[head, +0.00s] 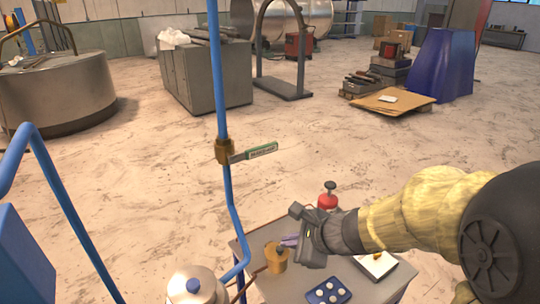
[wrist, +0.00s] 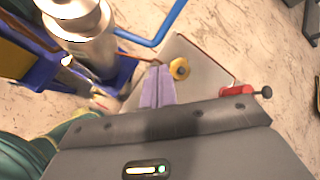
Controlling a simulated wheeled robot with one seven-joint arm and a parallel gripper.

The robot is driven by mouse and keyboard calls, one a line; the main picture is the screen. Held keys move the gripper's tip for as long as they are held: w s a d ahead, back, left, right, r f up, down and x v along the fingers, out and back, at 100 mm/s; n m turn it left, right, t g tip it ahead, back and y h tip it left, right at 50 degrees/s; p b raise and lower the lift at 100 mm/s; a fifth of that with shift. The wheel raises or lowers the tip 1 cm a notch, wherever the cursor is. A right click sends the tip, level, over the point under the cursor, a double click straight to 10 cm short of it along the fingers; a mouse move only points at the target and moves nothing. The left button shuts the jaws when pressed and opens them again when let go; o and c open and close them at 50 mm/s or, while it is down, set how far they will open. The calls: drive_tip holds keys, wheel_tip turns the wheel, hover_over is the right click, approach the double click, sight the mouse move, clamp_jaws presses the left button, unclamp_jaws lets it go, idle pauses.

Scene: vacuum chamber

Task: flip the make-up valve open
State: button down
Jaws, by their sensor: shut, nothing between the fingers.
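The make-up valve appears to be the brass valve body (head: 224,151) on the vertical blue pipe (head: 217,80) in the head view. Its lever (head: 255,152), with a green grip, sticks out to the right, across the pipe and tilted slightly up. My gripper (head: 288,241) is below and to the right of the lever, well apart from it, over the small table. Its lilac fingers, also seen in the wrist view (wrist: 157,87), are shut and empty. The lever cannot be made out in the wrist view.
The space around the lever looks clear.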

sight(254, 153)
drive_tip(key=w+r+m+t+y+p, duration=0.1)
drive_tip(key=w+r+m+t+p, duration=0.1)
drive_tip(key=w+r+m+t, duration=0.3)
drive_tip(key=w+r+m, duration=0.3)
drive_tip(key=r+m, duration=0.2)
drive_tip(key=shift+d+r+t, duration=0.15)
drive_tip(key=shift+r+t, duration=0.1)
drive_tip(key=shift+t, duration=0.05)
drive_tip(key=w+a+p, duration=0.5)
drive_tip(key=w, duration=0.3)
drive_tip(key=shift+a+r+p, duration=0.2)
drive_tip(key=shift+r+p, duration=0.15)
drive_tip(key=shift+p, duration=0.05)
drive_tip(key=shift+d, duration=0.1)
